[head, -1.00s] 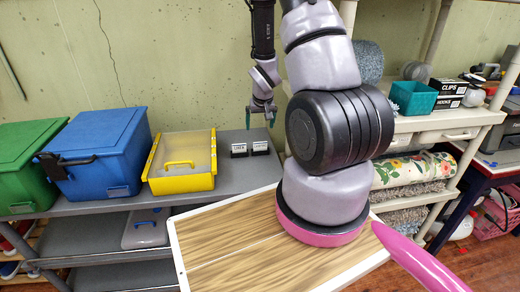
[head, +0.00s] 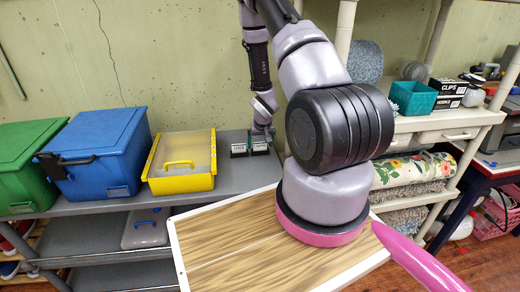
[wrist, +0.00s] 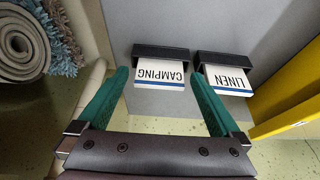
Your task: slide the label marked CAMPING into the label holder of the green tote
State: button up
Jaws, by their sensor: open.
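The CAMPING label (wrist: 160,74) is a white card with a blue edge, sticking out of a black stand (wrist: 161,53). In the wrist view it lies between the two green fingers of my gripper (wrist: 158,80); the fingers are open, with gaps at both sides. In the head view my gripper (head: 262,132) is low over the right-hand black stand (head: 260,147), its fingers partly hard to make out. The green tote (head: 28,168) stands at the far left of the shelf.
The LINEN label (wrist: 229,80) sits in a second stand (wrist: 229,58) close beside. A yellow case (head: 182,184) and a blue tote (head: 103,155) stand between the labels and the green tote. Bare grey shelf (head: 236,178) lies in front of the stands.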

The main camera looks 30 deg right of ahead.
jog(key=shift+f, duration=0.1)
jog(key=c, duration=1.3)
jog(key=shift+o, duration=0.2)
